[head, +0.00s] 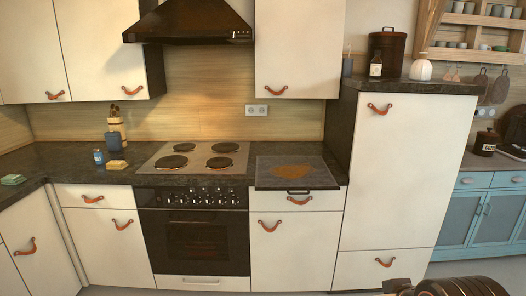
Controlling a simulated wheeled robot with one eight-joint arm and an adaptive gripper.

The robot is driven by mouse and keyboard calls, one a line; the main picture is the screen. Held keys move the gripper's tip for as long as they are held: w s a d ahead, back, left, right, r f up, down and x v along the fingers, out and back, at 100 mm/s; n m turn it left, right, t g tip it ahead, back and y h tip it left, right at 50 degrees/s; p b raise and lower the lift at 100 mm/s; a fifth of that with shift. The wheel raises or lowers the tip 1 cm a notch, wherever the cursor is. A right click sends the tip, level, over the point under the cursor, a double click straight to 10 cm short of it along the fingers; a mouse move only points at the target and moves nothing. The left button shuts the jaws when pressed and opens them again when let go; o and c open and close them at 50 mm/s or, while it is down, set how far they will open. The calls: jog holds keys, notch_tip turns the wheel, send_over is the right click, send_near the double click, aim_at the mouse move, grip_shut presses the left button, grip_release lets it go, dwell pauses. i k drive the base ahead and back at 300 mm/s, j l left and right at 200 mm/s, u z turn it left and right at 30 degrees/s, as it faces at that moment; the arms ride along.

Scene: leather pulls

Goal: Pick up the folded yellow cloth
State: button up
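The folded yellow cloth (117,165) is a small, flat, pale yellow stack. It lies on the dark countertop to the left of the stove, in front of a dark blue-grey box and near a small blue bottle. Nothing covers it. A brown and black part of my arm shows at the bottom right edge, far from the cloth. My gripper's fingers are not in the picture.
A folded green cloth (13,179) lies on the left counter. A blue bottle (98,157), a blue-grey box (114,141) and a utensil holder (117,128) stand near the yellow cloth.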

aim_at(112, 165)
jog(key=u, duration=1.3)
